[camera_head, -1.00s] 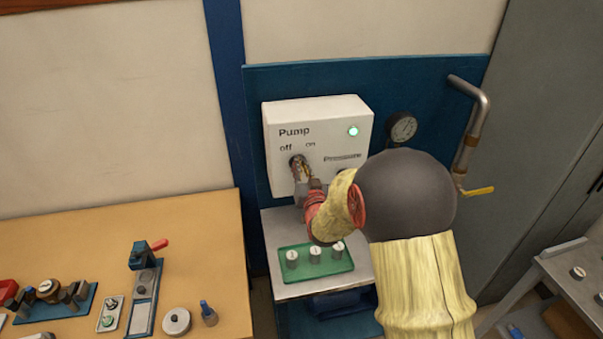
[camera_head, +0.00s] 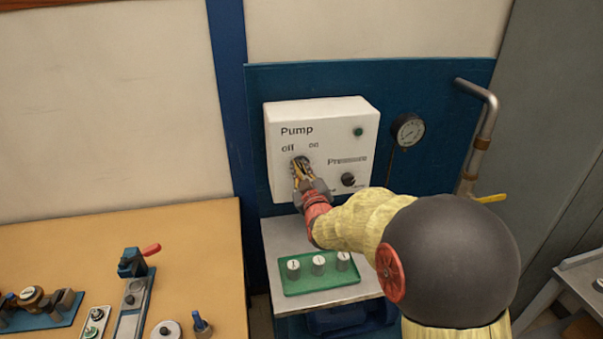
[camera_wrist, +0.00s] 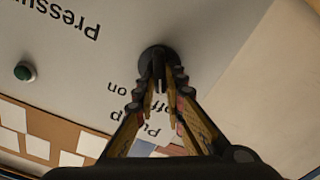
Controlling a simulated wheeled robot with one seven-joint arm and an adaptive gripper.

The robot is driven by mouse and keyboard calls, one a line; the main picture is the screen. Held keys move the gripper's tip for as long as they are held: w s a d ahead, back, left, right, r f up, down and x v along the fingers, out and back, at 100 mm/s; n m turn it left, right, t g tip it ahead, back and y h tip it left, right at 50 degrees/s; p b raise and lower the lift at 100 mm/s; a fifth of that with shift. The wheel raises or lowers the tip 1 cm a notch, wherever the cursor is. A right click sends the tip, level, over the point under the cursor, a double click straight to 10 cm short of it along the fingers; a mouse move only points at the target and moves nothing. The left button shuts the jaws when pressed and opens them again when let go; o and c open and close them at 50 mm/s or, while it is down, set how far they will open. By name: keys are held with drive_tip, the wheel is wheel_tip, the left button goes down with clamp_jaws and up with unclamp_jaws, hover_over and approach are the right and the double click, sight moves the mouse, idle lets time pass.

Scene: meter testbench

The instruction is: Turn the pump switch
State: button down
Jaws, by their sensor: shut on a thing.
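The pump control box (camera_head: 322,112) is white, with "Pump", "off", "on" and "Pressure" printed on it. The pump switch (camera_wrist: 158,58) is a dark round knob below the off and on labels. My gripper (camera_head: 302,168) is at the switch, and in the wrist view its two fingers (camera_wrist: 160,85) close around the knob's grip. The fingers hide most of the switch in the head view. The indicator lamp (camera_head: 358,132) at the box's upper right is dark green and unlit; it also shows in the wrist view (camera_wrist: 25,71).
A second black knob (camera_head: 348,180) sits under "Pressure". A gauge (camera_head: 408,130) and a metal pipe (camera_head: 484,135) with a yellow handle are to the right. A green tray (camera_head: 335,281) with 3 pegs lies on the shelf below. A wooden bench (camera_head: 200,260) with fixtures stands left.

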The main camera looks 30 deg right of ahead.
idle(0.4)
drive_tip(key=c, duration=1.8)
unclamp_jaws()
drive_tip(key=shift+c, duration=0.2)
drive_tip(key=shift+s, duration=0.1)
drive_tip(key=v, duration=1.1)
drive_tip(key=shift+s+a, duration=0.2)
drive_tip(key=shift+s, duration=0.15)
